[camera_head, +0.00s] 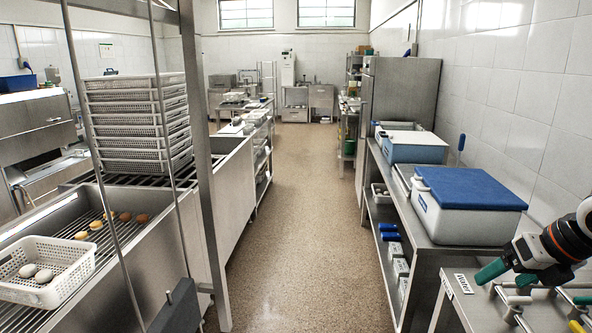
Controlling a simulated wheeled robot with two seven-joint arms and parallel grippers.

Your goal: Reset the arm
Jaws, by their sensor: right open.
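My right arm comes in at the right edge, dark with an orange ring. Its right gripper (508,274) is open above the steel bench (480,305) at the lower right, with green at its tip. I cannot see anything held between its fingers. My left gripper is not in view.
A stack of white perforated baskets (138,125) stands on a rack at the left. A blue-lidded white box (470,190) stands on the right counter. The middle aisle floor (300,200) is clear.

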